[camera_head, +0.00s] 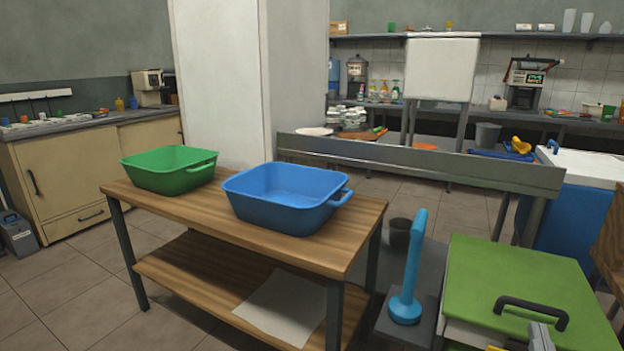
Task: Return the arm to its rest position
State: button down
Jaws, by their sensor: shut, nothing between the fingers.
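A small grey piece (540,338) rises from the bottom edge at the lower right, in front of a black handle. It is cut off by the frame, and I cannot tell whether it belongs to my arm.
A wooden table (190,208) carries a green basin (168,171) and a blue basin (283,197). A blue upright tool (410,270) stands beside a green-lidded box (510,280) with a black handle (532,309). A metal rail (420,160) crosses behind.

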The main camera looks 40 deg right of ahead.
jog(key=w+a+f+n+t+y, duration=0.2)
jog(key=a+f+n+t+y, duration=0.15)
jog(key=a, duration=0.75)
jog(key=s+a+f+n+y, duration=0.2)
jog(key=s+a+f+y, duration=0.15)
jog(key=a, duration=0.35)
jog(key=s+a+f+n+y, duration=0.2)
jog(key=a+y, duration=0.3)
jog(key=a, duration=0.2)
jog(key=s+a+f+n+y, duration=0.2)
jog(key=s+a+n+y, duration=0.1)
jog(key=a+y, duration=0.25)
notch_tip(320, 180, up, 29)
jog(key=a+p, duration=0.1)
jog(key=p, duration=2.8)
jog(key=shift+a, duration=0.15)
jog(key=shift+s+f+h, duration=0.1)
jog(key=shift+h, duration=0.15)
